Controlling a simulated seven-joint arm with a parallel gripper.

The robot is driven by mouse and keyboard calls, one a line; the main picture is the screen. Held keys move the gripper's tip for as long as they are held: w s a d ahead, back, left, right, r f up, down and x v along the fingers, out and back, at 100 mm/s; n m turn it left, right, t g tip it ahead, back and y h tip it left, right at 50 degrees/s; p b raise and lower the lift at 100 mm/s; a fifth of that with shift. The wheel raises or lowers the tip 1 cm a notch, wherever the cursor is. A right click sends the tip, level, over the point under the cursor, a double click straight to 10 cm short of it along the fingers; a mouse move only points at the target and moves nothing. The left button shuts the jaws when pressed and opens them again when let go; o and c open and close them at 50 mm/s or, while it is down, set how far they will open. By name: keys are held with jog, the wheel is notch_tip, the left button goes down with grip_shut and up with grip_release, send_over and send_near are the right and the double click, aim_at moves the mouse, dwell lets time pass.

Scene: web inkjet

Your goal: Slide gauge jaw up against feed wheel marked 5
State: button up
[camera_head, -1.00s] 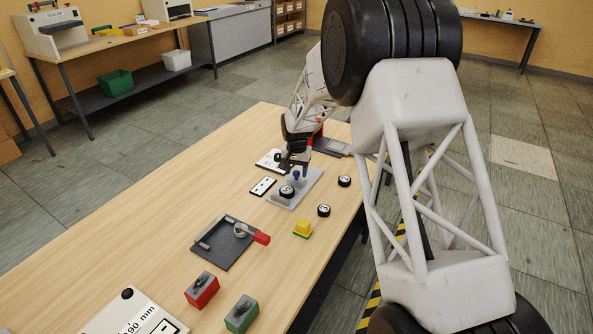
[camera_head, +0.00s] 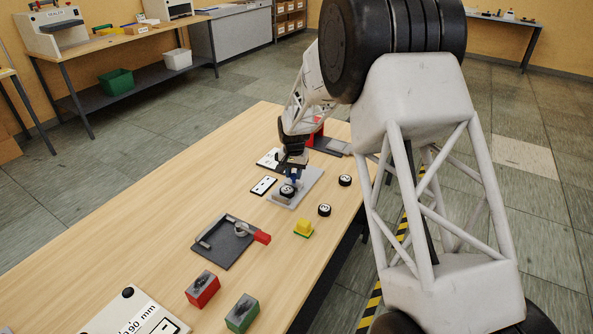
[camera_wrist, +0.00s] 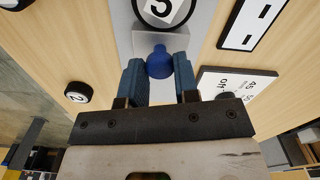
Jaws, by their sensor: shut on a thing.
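The gauge is a grey plate (camera_head: 311,184) on the wooden table, with a black-rimmed, white-faced feed wheel (camera_head: 287,191) at its near end. In the wrist view the wheel (camera_wrist: 166,10) is cut off by the top edge, and its mark looks like part of a 5. The gauge jaw (camera_wrist: 150,42) is a pale grey block with a blue knob (camera_wrist: 159,63), right beside the wheel; I cannot tell whether they touch. My gripper (camera_wrist: 160,85) is shut on the blue knob, one blue finger on each side. In the head view my gripper (camera_head: 293,176) mostly hides the jaw.
Two loose wheels, one (camera_head: 324,210) nearer and one (camera_head: 345,180) farther, lie right of the plate. A card with slots (camera_head: 263,186) lies to its left. A yellow block (camera_head: 303,228) and a dark fixture with a red handle (camera_head: 262,238) stand nearer.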

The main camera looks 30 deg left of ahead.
aim_at(293, 176)
jog(key=shift+s, duration=0.4)
jog(key=o, duration=0.8)
jog(key=shift+o, duration=0.2)
jog(key=shift+r, duration=3.9)
jog(key=shift+d, duration=0.1)
